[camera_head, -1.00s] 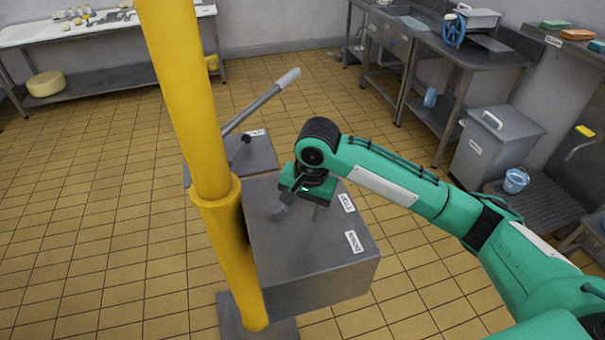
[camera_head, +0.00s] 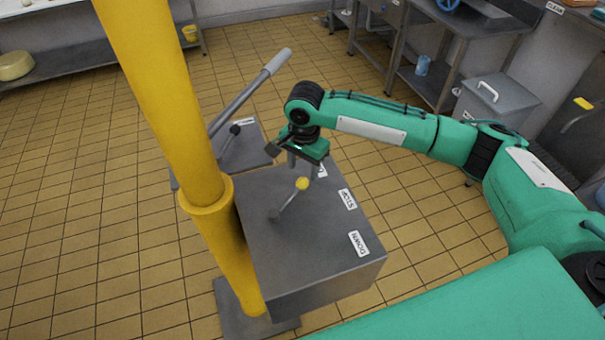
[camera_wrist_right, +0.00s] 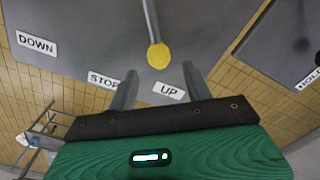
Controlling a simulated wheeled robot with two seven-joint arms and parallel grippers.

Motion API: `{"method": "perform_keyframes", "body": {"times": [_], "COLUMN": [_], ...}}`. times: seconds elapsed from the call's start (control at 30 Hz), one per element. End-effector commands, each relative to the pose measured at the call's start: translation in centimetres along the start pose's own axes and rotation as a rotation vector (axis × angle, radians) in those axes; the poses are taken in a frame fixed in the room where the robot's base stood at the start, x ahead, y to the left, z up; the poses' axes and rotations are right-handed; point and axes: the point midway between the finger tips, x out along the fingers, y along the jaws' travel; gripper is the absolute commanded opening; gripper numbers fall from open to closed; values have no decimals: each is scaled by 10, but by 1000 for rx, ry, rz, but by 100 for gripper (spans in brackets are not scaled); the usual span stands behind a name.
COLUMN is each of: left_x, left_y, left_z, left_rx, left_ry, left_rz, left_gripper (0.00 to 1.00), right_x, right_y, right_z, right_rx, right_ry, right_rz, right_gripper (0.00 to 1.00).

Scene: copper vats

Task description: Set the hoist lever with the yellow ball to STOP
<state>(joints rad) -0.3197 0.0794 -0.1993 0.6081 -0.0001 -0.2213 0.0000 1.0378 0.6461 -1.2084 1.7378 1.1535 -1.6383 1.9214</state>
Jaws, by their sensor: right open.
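The hoist lever is a thin grey rod with a yellow ball (camera_head: 303,183) on its end, rising from the top of a grey metal box (camera_head: 290,240). The lever leans toward the UP label (camera_head: 321,170); the STOP label (camera_head: 348,199) and DOWN label (camera_head: 359,243) lie farther along the edge. My right gripper (camera_head: 303,168) is open beside the ball, on its far side. In the right wrist view the ball (camera_wrist_right: 158,55) appears just beyond the gap between the two fingertips (camera_wrist_right: 160,71). My left gripper is not in view.
A thick yellow post (camera_head: 170,110) stands left of the box. Behind it is a lower grey box with a long-handled lever (camera_head: 250,92) and a small dark-knobbed lever (camera_head: 234,130). A steel bin (camera_head: 497,105) stands at the right. Tiled floor lies between.

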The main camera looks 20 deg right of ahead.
Motion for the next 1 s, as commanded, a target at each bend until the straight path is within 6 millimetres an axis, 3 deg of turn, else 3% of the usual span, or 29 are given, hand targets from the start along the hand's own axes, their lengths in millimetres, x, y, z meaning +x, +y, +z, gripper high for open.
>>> {"method": "perform_keyframes", "body": {"times": [0.23, 0.4, 0.67, 0.93, 1.0], "left_x": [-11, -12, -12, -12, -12], "left_y": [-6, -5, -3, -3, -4], "left_z": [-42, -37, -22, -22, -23], "left_rx": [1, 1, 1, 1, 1], "left_ry": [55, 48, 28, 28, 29], "left_rz": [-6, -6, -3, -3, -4], "left_gripper": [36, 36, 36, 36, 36], "right_x": [38, 49, 51, 50, 50], "right_y": [0, 0, 0, 0, 0], "right_z": [0, 0, 0, 0, 0], "right_rx": [-1, -1, -2, -1, -1], "right_ry": [-1, 0, 0, 0, 0], "right_rz": [2, 0, 0, 0, -1], "right_gripper": [50, 50, 50, 1, 0]}}
